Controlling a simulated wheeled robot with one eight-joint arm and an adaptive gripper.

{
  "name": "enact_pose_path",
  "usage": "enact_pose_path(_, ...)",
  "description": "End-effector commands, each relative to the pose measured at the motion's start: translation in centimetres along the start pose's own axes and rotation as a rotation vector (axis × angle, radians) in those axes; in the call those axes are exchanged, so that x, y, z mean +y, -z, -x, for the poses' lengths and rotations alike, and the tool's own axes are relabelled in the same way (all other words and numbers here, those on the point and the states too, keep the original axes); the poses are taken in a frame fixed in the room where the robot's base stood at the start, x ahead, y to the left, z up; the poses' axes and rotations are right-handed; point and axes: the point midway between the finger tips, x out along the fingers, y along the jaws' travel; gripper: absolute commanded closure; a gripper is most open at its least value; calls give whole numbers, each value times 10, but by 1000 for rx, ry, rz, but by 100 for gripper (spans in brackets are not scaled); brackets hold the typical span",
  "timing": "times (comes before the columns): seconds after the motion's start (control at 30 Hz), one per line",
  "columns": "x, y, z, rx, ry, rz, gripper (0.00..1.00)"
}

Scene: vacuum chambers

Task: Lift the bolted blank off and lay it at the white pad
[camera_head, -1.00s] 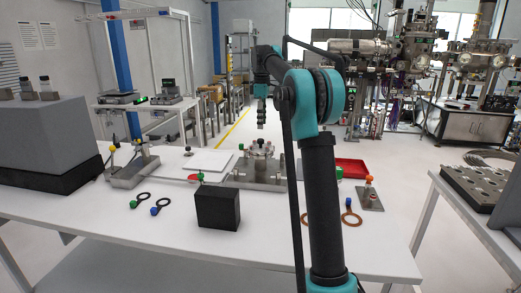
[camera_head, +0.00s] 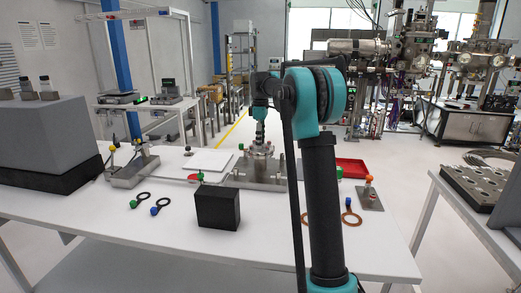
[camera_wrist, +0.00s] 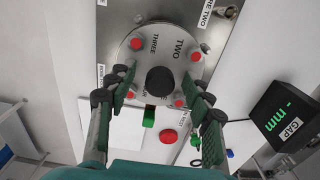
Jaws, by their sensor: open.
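The bolted blank (camera_wrist: 140,62) is a round metal disc with a black centre knob (camera_wrist: 160,81) and several red-capped bolts near its rim. In the head view the blank (camera_head: 261,152) sits on a metal fixture (camera_head: 250,180) on the table. My gripper (camera_wrist: 158,73) is open, pointing down, with one dark-padded finger on each side of the knob and gaps between. In the head view my gripper (camera_head: 260,139) is just above the blank. The white pad (camera_head: 206,162) lies left of the fixture and looks bare.
A black block (camera_head: 217,207) stands in front of the fixture. Its face reads "GAP mm" in the wrist view (camera_wrist: 288,118). A red tray (camera_head: 350,168) is at the right. Two dark ring-shaped tools (camera_head: 148,203) lie front left. A large grey box (camera_head: 45,140) stands far left.

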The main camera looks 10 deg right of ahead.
Motion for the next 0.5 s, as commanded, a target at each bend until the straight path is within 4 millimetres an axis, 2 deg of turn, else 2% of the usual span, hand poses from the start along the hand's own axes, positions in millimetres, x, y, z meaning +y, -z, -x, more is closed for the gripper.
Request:
enact_pose_path(0.07, 0, 0, 0, 0, 0, 0, 54)
enact_pose_path(0.43, 0, 0, 0, 0, 0, 0, 100)
enact_pose_path(0.5, 0, 0, 0, 0, 0, 0, 100)
